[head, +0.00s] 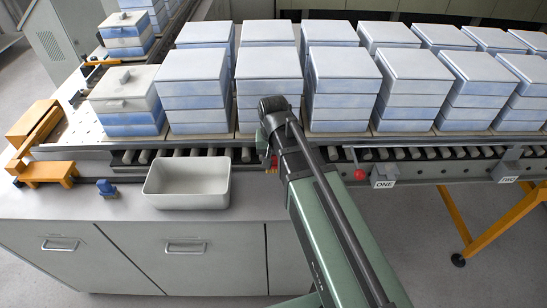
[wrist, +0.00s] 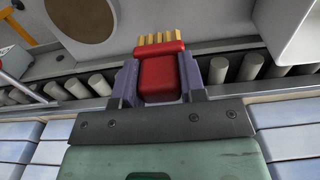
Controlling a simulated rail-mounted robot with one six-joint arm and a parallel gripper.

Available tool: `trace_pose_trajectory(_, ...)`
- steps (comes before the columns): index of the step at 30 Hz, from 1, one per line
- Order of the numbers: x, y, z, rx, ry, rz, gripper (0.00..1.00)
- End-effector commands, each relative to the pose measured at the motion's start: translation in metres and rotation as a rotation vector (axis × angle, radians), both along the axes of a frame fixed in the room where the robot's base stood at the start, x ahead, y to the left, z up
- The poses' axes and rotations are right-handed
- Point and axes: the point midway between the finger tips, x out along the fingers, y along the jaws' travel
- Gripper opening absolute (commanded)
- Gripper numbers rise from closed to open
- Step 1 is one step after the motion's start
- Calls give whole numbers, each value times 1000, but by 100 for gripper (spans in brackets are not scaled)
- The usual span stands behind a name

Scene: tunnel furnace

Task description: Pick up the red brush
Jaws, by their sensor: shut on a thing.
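The red brush (wrist: 161,80) is in the wrist view, with a red body and a row of yellow bristles pointing away from the wrist. My gripper (wrist: 158,70) is shut on it, with one purple finger on each side of the red body. In the head view my arm hides most of my gripper (head: 271,160), beside the roller track just right of the white bin. Only a small bit of red shows there, too small to make out.
The open white bin (head: 187,182) stands on the counter (head: 110,214), with a small blue object (head: 106,188) and an orange stand (head: 48,173) to its left. Stacked white-and-blue boxes (head: 192,88) line the far side of the rollers (head: 405,154). A red knob (head: 359,174) is right of my arm.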

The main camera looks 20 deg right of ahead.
Motion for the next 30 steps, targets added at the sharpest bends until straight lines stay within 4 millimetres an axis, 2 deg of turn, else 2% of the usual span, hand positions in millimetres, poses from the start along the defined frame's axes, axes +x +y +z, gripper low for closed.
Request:
trace_pose_trajectory(1, 0, 0, 40, 0, 0, 0, 1)
trace_pose_trajectory(3, 0, 0, 67, 0, 0, 0, 1)
trace_pose_trajectory(6, 0, 0, 98, 0, 0, 0, 1)
trace_pose_trajectory(9, 0, 0, 119, 0, 0, 0, 1)
trace_pose_trajectory(13, 0, 0, 130, 0, 0, 0, 1)
trace_pose_trajectory(21, 0, 0, 127, 0, 0, 0, 1)
trace_pose_trajectory(22, 0, 0, 127, 0, 0, 0, 36)
trace_pose_trajectory(25, 0, 0, 127, 0, 0, 0, 21)
trace_pose_trajectory(30, 0, 0, 127, 0, 0, 0, 19)
